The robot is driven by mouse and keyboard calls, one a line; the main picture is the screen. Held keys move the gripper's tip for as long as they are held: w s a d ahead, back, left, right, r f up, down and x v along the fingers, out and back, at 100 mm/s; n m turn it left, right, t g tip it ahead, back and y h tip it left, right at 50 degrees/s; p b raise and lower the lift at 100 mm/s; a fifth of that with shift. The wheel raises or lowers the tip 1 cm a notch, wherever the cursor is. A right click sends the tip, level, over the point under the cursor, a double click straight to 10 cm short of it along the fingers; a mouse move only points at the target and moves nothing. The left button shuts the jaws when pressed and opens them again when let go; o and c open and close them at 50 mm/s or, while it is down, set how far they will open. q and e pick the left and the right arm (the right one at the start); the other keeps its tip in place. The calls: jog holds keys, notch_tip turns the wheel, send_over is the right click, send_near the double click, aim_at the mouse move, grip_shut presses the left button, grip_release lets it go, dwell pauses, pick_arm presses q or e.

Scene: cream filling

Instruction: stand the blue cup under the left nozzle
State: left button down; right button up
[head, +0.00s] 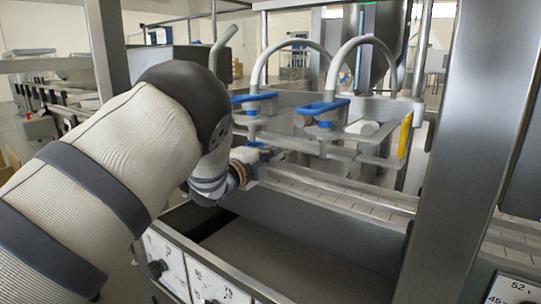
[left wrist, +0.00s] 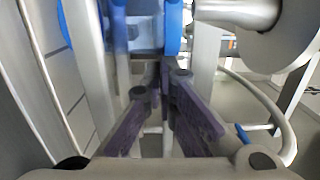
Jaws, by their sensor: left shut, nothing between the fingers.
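My left gripper (head: 264,157) is below the left nozzle's blue collar (head: 252,98) in the head view, partly hidden by my own wrist. Its purple-grey fingers (left wrist: 163,78) are drawn together in the left wrist view, with nothing seen held between them. The left nozzle is fed by a curved metal pipe. I cannot make out a blue cup for certain. Blue surfaces (left wrist: 146,34) lie just beyond the fingertips in the left wrist view, but I cannot tell what they belong to. My right gripper is not in view.
A second nozzle with a blue collar (head: 322,107) stands to the right. A tiled conveyor (head: 345,195) runs below the nozzles, bordered by metal rails. A thick steel post (head: 465,150) and a yellow part (head: 404,137) stand farther right. An open metal trough (head: 290,250) lies in front.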

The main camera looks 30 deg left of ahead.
pick_arm(q)
jog(key=shift+s+a+r+p, duration=0.25)
jog(key=shift+s+a+p, duration=0.1)
jog(key=shift+a, duration=0.15)
jog(key=shift+s+a, duration=0.2)
jog(key=shift+a, duration=0.1)
jog(key=shift+f, duration=0.25)
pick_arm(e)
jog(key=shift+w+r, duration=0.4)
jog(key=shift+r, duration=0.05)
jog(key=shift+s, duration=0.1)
